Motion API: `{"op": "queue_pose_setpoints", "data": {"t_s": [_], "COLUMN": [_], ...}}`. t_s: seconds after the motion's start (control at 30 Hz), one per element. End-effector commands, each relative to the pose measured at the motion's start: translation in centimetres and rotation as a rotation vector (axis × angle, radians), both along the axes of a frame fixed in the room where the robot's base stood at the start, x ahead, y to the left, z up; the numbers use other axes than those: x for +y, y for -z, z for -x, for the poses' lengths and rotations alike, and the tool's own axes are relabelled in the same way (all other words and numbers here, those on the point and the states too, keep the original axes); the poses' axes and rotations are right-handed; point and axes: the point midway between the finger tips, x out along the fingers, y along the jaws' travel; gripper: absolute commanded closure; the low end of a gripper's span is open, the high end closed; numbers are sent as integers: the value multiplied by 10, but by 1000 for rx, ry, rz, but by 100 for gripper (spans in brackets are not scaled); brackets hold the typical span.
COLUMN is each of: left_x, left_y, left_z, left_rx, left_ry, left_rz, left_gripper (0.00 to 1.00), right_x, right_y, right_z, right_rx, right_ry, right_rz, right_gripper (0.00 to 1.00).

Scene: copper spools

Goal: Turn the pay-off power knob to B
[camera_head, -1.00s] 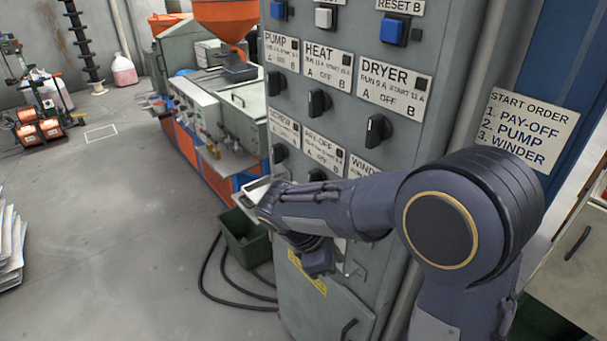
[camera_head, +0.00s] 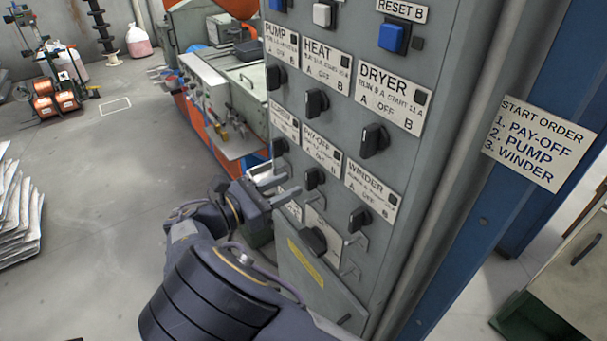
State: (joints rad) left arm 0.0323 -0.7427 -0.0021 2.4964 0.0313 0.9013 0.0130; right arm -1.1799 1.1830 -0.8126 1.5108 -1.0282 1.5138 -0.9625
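The pay-off knob (camera_head: 314,178) is a black rotary knob on the grey cabinet front, below its white PAY-OFF label (camera_head: 322,151). It is in plain view; its exact pointer position is too small to read. My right gripper (camera_head: 280,185) is just left of this knob. Its two pale fingers are spread apart with nothing seen between them, and they look clear of the knob, though the depth gap is hard to judge. My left gripper is not in view.
The winder knob (camera_head: 360,218) is to the lower right and the dryer knob (camera_head: 374,140) is above it. Another black knob (camera_head: 313,240) sits below. Small metal brackets stick out beside the lower knobs. A START ORDER sign (camera_head: 535,143) hangs at the right.

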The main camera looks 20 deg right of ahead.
Motion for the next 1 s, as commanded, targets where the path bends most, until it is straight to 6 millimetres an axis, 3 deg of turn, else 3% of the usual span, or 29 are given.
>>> {"op": "queue_pose_setpoints", "data": {"t_s": [0.1,0.3,0.63,0.9,1.0], "left_x": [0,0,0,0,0], "left_y": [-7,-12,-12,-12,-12], "left_z": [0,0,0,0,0], "left_rx": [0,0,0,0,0], "left_ry": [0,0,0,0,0], "left_rz": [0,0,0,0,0], "left_gripper": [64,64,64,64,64], "right_x": [-20,-41,-46,-46,-46], "right_y": [-2,-1,0,0,0], "right_z": [-7,-15,-17,-17,-17], "right_rx": [2,2,0,0,0], "right_ry": [3,1,0,0,0], "right_rz": [0,-2,-2,-3,-3], "right_gripper": [65,65,65,97,100]}}
